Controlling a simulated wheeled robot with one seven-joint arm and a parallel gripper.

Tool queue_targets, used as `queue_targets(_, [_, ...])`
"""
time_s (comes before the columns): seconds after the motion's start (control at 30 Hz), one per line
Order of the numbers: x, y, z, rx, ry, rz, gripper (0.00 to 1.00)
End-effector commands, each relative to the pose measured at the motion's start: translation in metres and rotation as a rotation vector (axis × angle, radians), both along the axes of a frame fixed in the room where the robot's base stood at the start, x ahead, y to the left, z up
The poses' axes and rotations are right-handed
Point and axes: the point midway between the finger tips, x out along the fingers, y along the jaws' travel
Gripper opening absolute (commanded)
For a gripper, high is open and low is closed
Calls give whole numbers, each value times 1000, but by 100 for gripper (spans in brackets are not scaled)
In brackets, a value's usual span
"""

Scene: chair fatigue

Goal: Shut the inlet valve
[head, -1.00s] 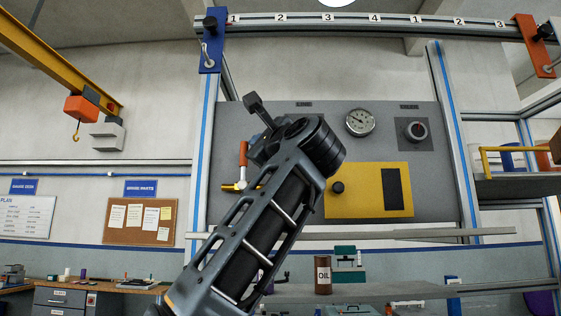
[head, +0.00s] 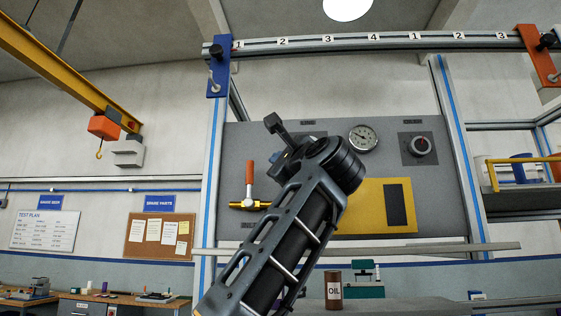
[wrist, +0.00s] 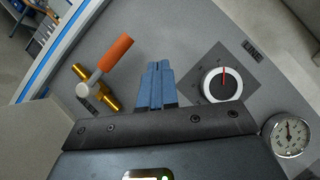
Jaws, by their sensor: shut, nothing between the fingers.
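The inlet valve is a brass valve with an orange-tipped lever (head: 249,179) on the left of the grey panel. Its lever stands upright, square to the horizontal brass pipe (head: 246,204). In the wrist view the orange lever (wrist: 115,52) is left of my gripper, with brass ends (wrist: 111,102) below it. My gripper (wrist: 154,66) shows as two blue fingers, shut together and empty. The fingers are apart from the lever, between it and a white knob. In the head view my arm's wrist hides most of the gripper.
The white knob with a red mark (wrist: 222,84) is right of my fingers. A round gauge (head: 363,138), another knob (head: 419,146) and a yellow plate (head: 360,208) are on the panel (head: 440,190). A rail (head: 400,251) crosses below. An oil can (head: 333,290) stands beneath.

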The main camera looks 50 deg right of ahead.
Motion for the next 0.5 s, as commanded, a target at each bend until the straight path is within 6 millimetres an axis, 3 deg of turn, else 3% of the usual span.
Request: queue_targets(0.5, [-68,21,-1,1,-5,0,0])
